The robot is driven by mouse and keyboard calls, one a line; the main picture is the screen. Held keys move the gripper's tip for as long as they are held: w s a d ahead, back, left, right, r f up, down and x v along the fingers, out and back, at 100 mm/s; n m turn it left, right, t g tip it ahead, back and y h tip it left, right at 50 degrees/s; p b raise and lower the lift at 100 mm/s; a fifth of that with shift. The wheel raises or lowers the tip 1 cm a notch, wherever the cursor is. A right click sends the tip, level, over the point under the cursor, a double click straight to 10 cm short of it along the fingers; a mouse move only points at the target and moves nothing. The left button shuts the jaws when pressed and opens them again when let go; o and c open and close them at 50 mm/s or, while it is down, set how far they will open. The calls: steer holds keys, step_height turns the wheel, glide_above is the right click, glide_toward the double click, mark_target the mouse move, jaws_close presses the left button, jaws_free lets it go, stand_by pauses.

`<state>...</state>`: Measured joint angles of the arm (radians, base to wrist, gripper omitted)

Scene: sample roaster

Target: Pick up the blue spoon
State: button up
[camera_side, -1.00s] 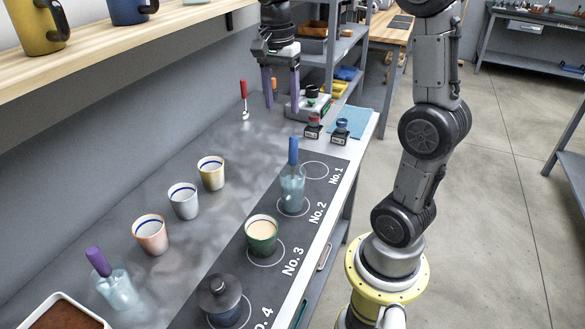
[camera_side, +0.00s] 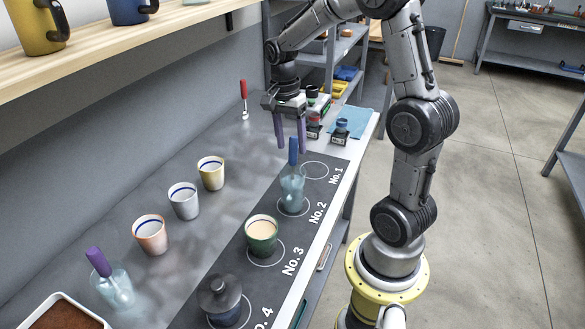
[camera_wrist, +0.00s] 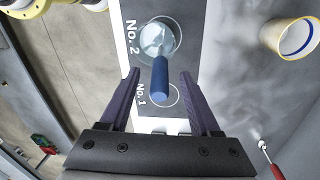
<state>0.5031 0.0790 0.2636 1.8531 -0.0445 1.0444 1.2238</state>
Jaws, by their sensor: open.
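The blue spoon (camera_side: 293,150) stands handle up in a clear glass (camera_side: 292,186) on the No. 2 circle of the dark mat (camera_side: 236,262). My gripper (camera_side: 291,149) is open, and in the side view its purple fingers hang close to the top of the spoon's handle. In the wrist view the blue handle (camera_wrist: 160,78) points toward my gripper (camera_wrist: 161,80) and lies between the two spread fingers in the picture. The glass (camera_wrist: 158,38) shows beyond the fingertips. I cannot tell whether a finger touches the handle.
A green cup (camera_side: 261,238) stands on No. 3 and a dark lidded jar (camera_side: 222,300) near No. 4. Several striped cups (camera_side: 184,201) stand to the left. A purple spoon (camera_side: 98,261) leans in another glass. A red-handled spoon (camera_side: 243,97) is at the wall. Circle No. 1 is empty.

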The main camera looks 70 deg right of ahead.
mark_target(292, 154)
steer(key=f, duration=0.4)
steer(key=shift+s, duration=0.2)
steer(key=shift+c, duration=0.3)
jaws_close()
